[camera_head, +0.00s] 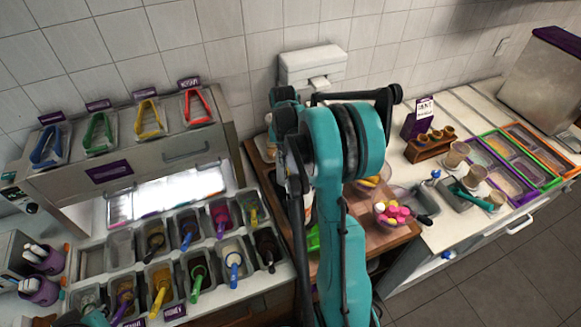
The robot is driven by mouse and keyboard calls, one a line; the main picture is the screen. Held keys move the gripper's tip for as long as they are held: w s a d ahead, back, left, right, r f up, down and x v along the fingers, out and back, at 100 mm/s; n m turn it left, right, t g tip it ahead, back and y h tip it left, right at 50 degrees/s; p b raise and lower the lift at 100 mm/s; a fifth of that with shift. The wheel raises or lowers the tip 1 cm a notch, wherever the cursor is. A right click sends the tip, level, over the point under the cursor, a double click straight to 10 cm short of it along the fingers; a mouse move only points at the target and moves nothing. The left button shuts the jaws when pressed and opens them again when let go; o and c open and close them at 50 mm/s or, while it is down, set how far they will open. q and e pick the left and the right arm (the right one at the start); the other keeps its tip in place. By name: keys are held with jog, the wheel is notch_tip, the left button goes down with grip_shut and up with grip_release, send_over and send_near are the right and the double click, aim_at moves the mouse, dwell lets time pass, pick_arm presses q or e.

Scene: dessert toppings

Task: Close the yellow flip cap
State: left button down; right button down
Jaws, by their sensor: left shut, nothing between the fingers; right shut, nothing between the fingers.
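I cannot make out the yellow flip cap for certain; my teal and black arm (335,215) covers the middle of the view. A small yellow thing (370,182) shows just right of this arm on the brown wooden board (391,238), too small and covered to identify. Pale and orange bits show at the arm's left edge, also too hidden to name. I cannot see the fingertips of either gripper.
A topping rack (238,163) with several bins and coloured spoons stands left. Several coloured tongs lie on its top shelf. A bowl of pink, white and yellow pieces (391,213) stands on the board. Cups, a wooden holder (430,145) and framed trays occupy the right counter.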

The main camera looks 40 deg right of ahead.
aim_at(295, 173)
jog(key=shift+s+d+r+p, duration=0.1)
jog(key=shift+s+r+p, duration=0.35)
jog(key=shift+s, duration=0.65)
jog(key=shift+s+d+r+p, duration=0.1)
jog(key=shift+s+r, duration=0.55)
jog(key=shift+s, duration=0.55)
jog(key=shift+s+d+f+b, duration=0.1)
jog(key=shift+s+b, duration=0.05)
jog(key=shift+s, duration=0.9)
jog(key=shift+s+d+f+b, duration=0.1)
jog(key=shift+s+b, duration=0.05)
jog(key=shift+s, duration=0.85)
